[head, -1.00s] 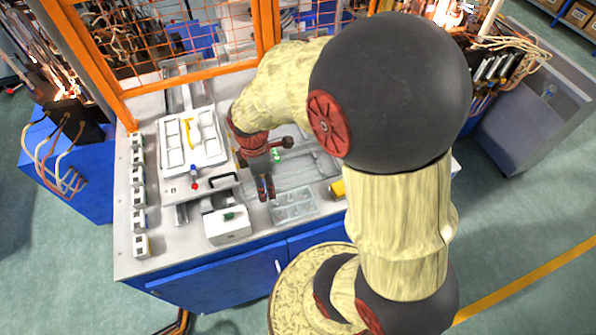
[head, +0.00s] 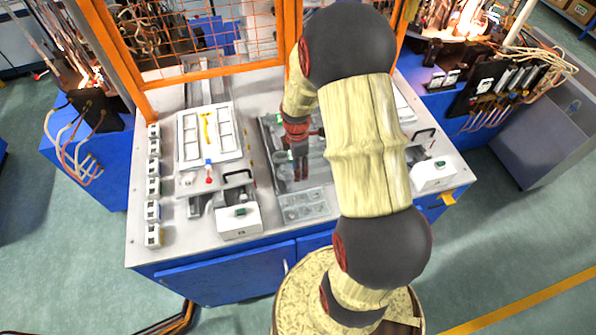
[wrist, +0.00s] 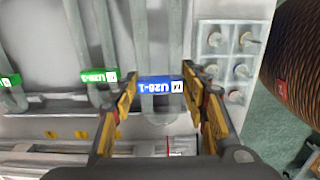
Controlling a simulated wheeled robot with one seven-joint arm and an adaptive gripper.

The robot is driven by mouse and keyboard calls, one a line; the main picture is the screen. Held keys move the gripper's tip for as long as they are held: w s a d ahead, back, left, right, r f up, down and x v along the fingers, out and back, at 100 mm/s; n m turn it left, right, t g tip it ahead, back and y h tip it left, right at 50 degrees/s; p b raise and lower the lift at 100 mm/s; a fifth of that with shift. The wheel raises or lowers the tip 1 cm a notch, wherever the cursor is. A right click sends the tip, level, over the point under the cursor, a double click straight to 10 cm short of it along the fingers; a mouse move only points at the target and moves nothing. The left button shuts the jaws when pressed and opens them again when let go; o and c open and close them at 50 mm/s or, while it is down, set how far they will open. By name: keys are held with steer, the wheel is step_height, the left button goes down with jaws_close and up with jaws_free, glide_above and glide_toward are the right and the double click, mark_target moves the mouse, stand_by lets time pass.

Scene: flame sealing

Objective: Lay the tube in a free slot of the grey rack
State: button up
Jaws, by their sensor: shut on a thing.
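A clear U-shaped tube with a blue label (wrist: 160,86) reading U28-1 is between the fingers of my gripper (wrist: 160,76) in the wrist view. My gripper is shut on it. Two like tubes with green labels, one (wrist: 99,76) near and one (wrist: 10,80) at the left edge, lie in line to its left over a pale grey surface. In the head view my gripper (head: 299,168) points down over the grey rack (head: 270,138), partly hidden by my arm. The held tube cannot be made out there. Whether it touches the rack, I cannot tell.
A grey plate with several round knobs (wrist: 228,62) is close right of my gripper; it seems to be the moulded tray (head: 304,206) in the head view. A white panel (head: 209,138) stands left, a white box (head: 239,221) at front. An orange cage frame (head: 215,68) closes the back.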

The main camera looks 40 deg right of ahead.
steer(key=shift+f, duration=1.5)
steer(key=shift+f, duration=0.3)
steer(key=o, duration=1.3)
steer(key=shift+r, duration=0.15)
